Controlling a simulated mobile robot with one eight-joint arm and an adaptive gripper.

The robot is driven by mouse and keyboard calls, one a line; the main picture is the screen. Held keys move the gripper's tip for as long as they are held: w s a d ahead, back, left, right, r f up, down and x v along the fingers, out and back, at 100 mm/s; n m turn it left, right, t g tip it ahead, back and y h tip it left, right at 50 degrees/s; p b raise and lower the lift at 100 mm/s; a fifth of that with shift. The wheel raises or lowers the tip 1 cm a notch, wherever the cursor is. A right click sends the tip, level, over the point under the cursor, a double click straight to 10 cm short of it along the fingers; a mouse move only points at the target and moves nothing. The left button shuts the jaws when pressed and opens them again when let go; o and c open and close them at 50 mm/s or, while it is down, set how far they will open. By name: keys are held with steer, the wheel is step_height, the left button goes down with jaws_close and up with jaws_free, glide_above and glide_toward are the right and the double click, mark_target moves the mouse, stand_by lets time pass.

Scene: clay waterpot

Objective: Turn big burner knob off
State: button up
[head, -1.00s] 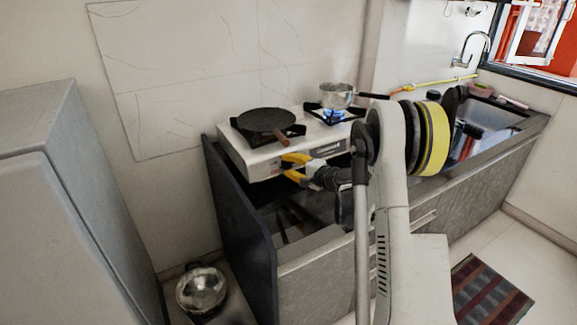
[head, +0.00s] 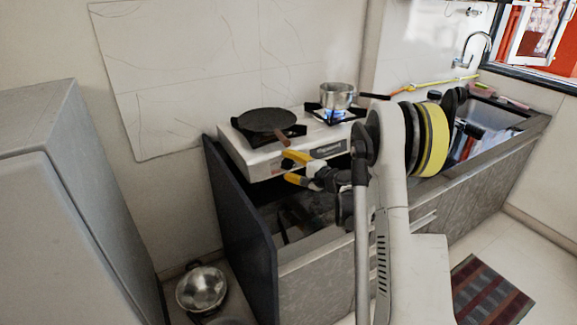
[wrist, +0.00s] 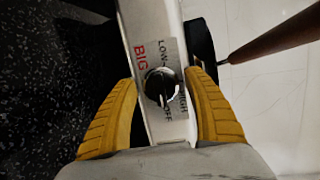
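The big burner knob (wrist: 160,86) is black and round on the stove's white front panel, with BIG, LOW, HIGH and OFF printed around it in the wrist view. A light mark shows on its lower part; its exact setting is hard to read. My gripper (wrist: 161,78) is open, with one yellow finger on each side of the knob and panel. Gaps show between the fingers and the knob. In the head view my gripper (head: 288,168) is at the stove's front face, and the knob is hidden there. The white stove (head: 250,160) stands on the counter.
A dark flat pan (head: 266,120) with a brown handle sits on the left burner, its handle (wrist: 275,40) close to one finger. A metal pot (head: 338,94) sits over a blue flame (head: 335,114) on the right burner. A dark side panel (head: 238,240) stands left of the counter.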

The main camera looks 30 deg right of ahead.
steer(key=v, duration=1.2)
steer(key=s+a+r+n+g, duration=0.3)
steer(key=a, duration=0.5)
steer(key=s+a+r+n+g, duration=0.2)
steer(key=s+a+r+n, duration=0.15)
steer(key=a, duration=0.55)
steer(key=s+a+n+g+h, duration=0.1)
steer(key=s+a+n+h, duration=0.1)
steer(key=s, duration=0.8)
steer(key=s+a+n+g+h, duration=0.2)
steer(key=s+a+n, duration=0.3)
steer(key=s, duration=0.6)
steer(key=shift+n, duration=1.05)
steer(key=shift+a+f, duration=0.1)
steer(key=shift+a, duration=0.05)
